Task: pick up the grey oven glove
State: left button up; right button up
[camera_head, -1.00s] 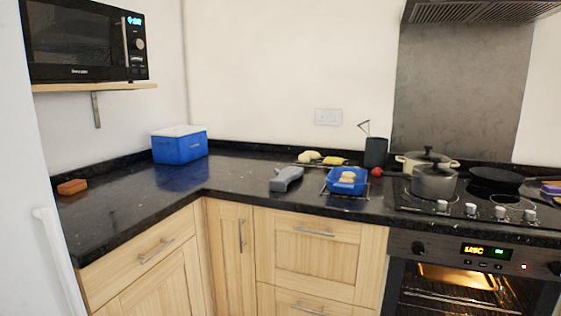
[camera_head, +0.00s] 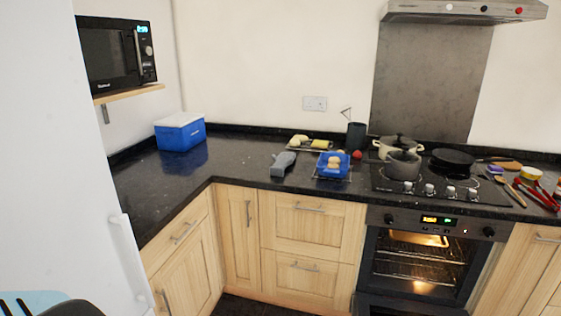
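Neither of my grippers is in view, and nothing touches the glove from above.
Pots (camera_head: 402,165) and a pan (camera_head: 453,158) stand on the hob, with utensils further right. A blue and white cool box (camera_head: 180,132) is in the corner. A white fridge-like panel (camera_head: 60,170) fills the left side.

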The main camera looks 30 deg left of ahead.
aim_at(285, 159)
jog(key=i+j, duration=0.65)
jog(key=i, duration=0.25)
jog(key=i+j, duration=0.35)
jog(key=i, duration=0.15)
